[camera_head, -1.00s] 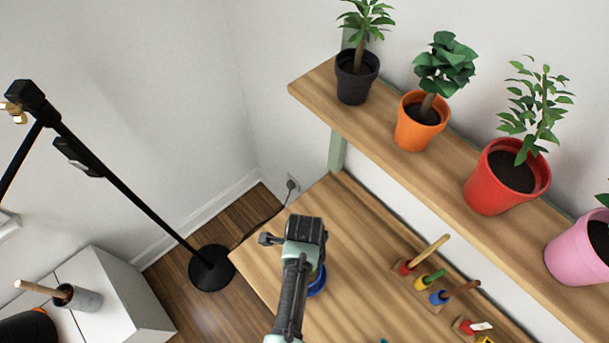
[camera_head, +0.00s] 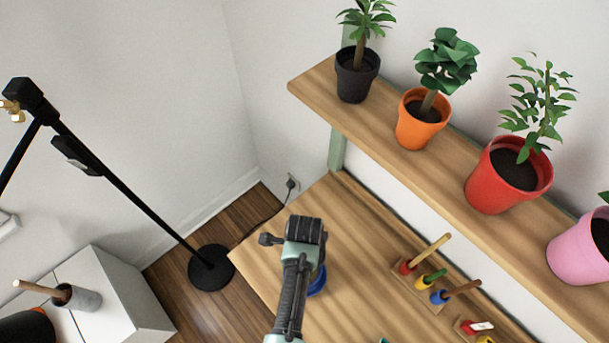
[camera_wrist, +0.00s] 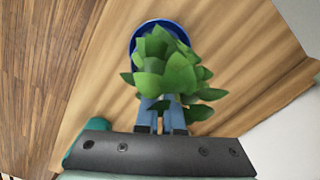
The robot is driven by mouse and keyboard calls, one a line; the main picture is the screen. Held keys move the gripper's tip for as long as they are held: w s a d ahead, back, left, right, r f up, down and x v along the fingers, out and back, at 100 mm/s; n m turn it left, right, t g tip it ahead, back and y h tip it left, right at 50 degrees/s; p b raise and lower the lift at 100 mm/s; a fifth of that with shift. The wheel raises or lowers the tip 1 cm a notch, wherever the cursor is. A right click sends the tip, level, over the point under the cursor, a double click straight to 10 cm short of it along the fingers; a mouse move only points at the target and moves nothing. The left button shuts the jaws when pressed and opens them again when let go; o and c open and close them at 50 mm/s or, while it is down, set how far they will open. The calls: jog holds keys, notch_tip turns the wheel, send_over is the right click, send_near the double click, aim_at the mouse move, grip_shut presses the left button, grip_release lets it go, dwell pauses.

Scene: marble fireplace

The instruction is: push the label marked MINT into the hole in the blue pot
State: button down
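The blue pot (camera_wrist: 137,38) is at the top middle of the wrist view, with a leafy green plant (camera_wrist: 165,65) over it. In the head view only part of its blue rim (camera_head: 318,282) shows beside my arm. My gripper (camera_wrist: 161,112) is at the plant's near side, its two bluish fingers close together and their tips partly behind leaves. Whether anything is between the fingers I cannot tell. No label marked MINT can be read, and the hole in the pot is hidden by leaves.
A shelf (camera_head: 335,110) with several potted plants runs above the wooden table (camera_head: 345,225). A rack (camera_head: 420,288) with coloured-handled tools stands at the table's back right. A small white piece (camera_head: 482,326) stands near it. A black lamp stand (camera_head: 140,190) is at left.

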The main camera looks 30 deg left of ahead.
jog(key=shift+f+b, duration=0.35)
jog(key=shift+f, duration=0.3)
dwell(0.7)
jog(key=c, duration=1)
grip_release()
jog(key=shift+o, duration=0.2)
jog(key=shift+r, duration=0.2)
jog(key=shift+r+p, duration=2.35)
jog(key=shift+p, duration=0.2)
